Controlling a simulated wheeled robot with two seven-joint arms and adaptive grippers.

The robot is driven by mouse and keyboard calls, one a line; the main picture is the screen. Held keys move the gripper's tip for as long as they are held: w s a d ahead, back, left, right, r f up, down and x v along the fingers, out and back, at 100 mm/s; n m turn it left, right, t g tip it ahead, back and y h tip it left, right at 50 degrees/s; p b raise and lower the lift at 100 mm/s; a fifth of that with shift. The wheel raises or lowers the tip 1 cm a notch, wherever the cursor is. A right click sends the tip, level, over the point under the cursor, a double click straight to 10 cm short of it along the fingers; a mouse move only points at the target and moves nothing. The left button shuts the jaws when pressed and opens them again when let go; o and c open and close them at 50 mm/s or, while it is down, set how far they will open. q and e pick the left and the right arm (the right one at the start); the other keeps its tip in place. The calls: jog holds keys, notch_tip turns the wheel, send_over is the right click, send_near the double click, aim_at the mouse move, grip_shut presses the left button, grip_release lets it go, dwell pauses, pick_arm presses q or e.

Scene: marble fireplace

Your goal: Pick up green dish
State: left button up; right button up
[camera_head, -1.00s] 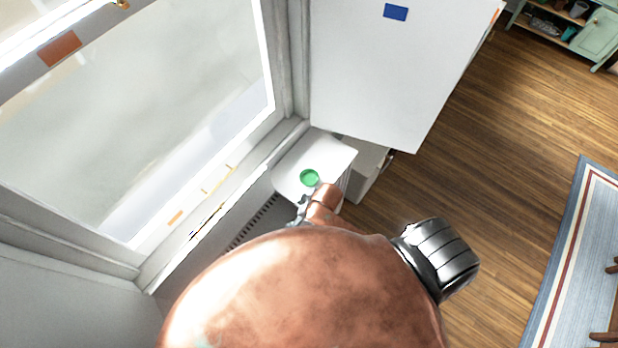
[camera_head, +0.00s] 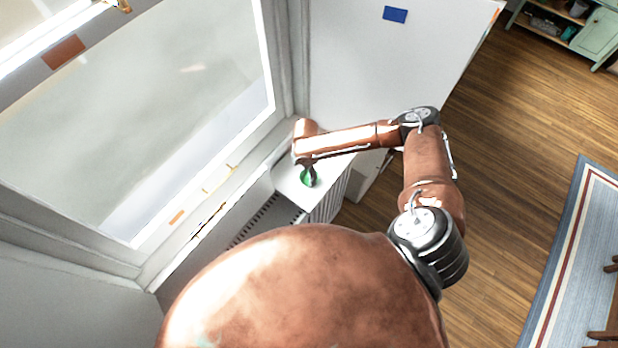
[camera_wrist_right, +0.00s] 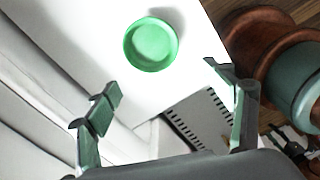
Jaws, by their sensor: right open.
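The green dish (camera_head: 309,179) is small and round and sits on the white top of the radiator cover (camera_head: 287,182) by the window. My right gripper (camera_head: 308,168) is over the dish in the head view and hides part of it. In the right wrist view the dish (camera_wrist_right: 152,44) lies beyond the fingertips, between their lines and apart from them. The fingers of the right gripper (camera_wrist_right: 168,98) are spread wide with nothing between them. My left gripper is not in view.
The window (camera_head: 150,110) and its sill run along the left. A tall white panel (camera_head: 370,70) with a blue patch stands behind the white top. The wooden floor (camera_head: 500,150) is open to the right, with a striped rug (camera_head: 575,270) at its edge.

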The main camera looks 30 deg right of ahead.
jog(key=d+f, duration=0.1)
jog(key=f, duration=0.1)
jog(key=d+f, duration=0.1)
jog(key=f, duration=0.3)
jog(key=shift+w+d+f+p, duration=0.35)
jog(key=shift+w+d+p, duration=0.05)
jog(key=shift+c, duration=0.3)
jog(key=c, duration=1.1)
jog(key=shift+c, duration=0.3)
jog(key=shift+r, duration=0.15)
